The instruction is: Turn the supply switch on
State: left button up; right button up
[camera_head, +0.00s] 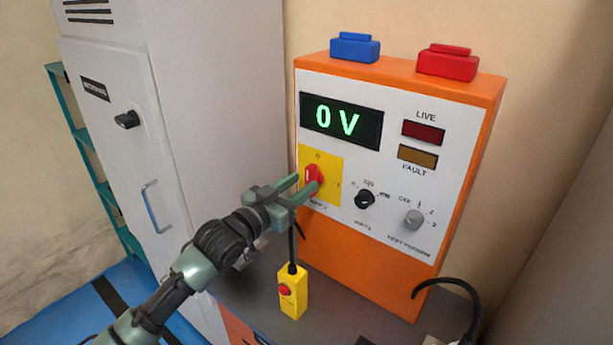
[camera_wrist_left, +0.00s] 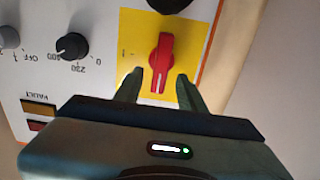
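The supply switch is a red knob (camera_head: 312,174) on a yellow plate (camera_head: 330,163) at the left of the panel. Its handle stands about upright, and the display (camera_head: 341,121) reads 0 V. My left gripper (camera_head: 305,184) reaches it from the left. In the left wrist view, which is upside down, the red knob (camera_wrist_left: 161,62) shows between the two fingers of my left gripper (camera_wrist_left: 159,87). The fingers are apart, one on each side of the knob, with gaps visible. My right gripper is not in view.
A black knob (camera_head: 364,199) and a grey knob (camera_head: 413,219) sit right of the switch. A yellow box with a red button (camera_head: 293,293) is below the gripper. Blue (camera_head: 355,48) and red (camera_head: 448,64) blocks lie on top. A grey cabinet (camera_head: 215,90) stands left.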

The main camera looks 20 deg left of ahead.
pick_arm(q)
jog(key=shift+x, duration=1.45)
grip_shut()
